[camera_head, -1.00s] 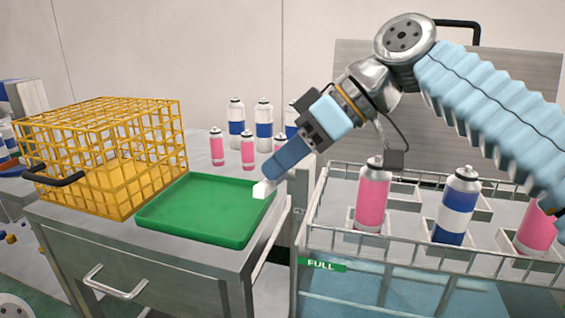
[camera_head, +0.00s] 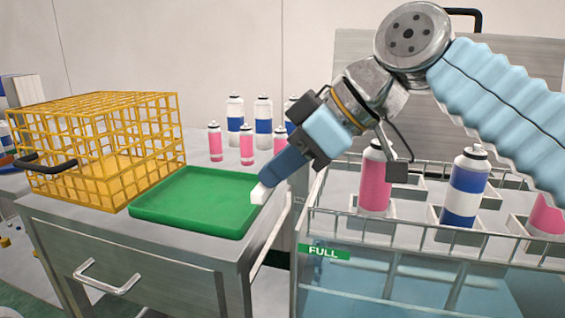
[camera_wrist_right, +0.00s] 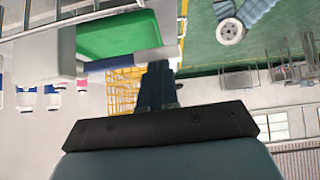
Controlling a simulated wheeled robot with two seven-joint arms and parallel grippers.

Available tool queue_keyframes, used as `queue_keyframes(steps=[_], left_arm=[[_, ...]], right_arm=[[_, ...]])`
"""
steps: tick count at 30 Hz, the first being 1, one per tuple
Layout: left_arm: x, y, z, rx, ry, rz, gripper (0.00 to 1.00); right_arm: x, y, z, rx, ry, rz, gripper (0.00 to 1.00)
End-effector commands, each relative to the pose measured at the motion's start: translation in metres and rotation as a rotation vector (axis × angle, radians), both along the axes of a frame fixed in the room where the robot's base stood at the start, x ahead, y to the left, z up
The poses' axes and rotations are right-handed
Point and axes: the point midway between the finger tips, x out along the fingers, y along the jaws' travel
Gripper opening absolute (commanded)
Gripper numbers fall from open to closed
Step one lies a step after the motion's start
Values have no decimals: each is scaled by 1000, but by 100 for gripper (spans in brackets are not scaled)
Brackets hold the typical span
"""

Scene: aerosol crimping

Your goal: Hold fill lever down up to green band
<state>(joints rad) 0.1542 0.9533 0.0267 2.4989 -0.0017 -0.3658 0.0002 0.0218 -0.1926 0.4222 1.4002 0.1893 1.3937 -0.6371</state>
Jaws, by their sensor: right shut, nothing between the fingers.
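My right gripper (camera_head: 262,192) reaches down-left in the head view. Its dark blue fingers are shut and hold nothing; the pale tip appears over the right edge of the green tray (camera_head: 190,205). In the right wrist view the shut fingers (camera_wrist_right: 157,80) show at the centre. A blue-purple bar (camera_wrist_right: 115,63) with a pale end lies just beyond them; I cannot tell whether it is the fill lever or whether they touch. No fill lever or green band is clearly recognisable. My left gripper is not in view.
A yellow wire basket (camera_head: 100,150) stands left of the tray on a steel cabinet (camera_head: 150,270). Several pink and blue-white cans stand behind the tray. In the railed rack at right stand a pink can (camera_head: 375,185) and a blue-white can (camera_head: 463,195).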

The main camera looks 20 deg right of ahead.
Motion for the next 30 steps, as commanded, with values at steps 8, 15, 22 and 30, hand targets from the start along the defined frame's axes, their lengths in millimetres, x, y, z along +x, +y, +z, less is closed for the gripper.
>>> queue_keyframes(steps=[8, 15, 22, 30], left_arm=[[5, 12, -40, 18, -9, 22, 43], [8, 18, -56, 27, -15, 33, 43], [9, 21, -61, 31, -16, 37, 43], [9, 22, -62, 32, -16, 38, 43]], right_arm=[[-5, 4, -29, -112, -168, 3, 0], [-5, 4, -40, -179, -263, 1, 0], [-4, 3, -44, -207, -303, 0, 0], [-4, 3, -45, -213, -304, 0, 0]])
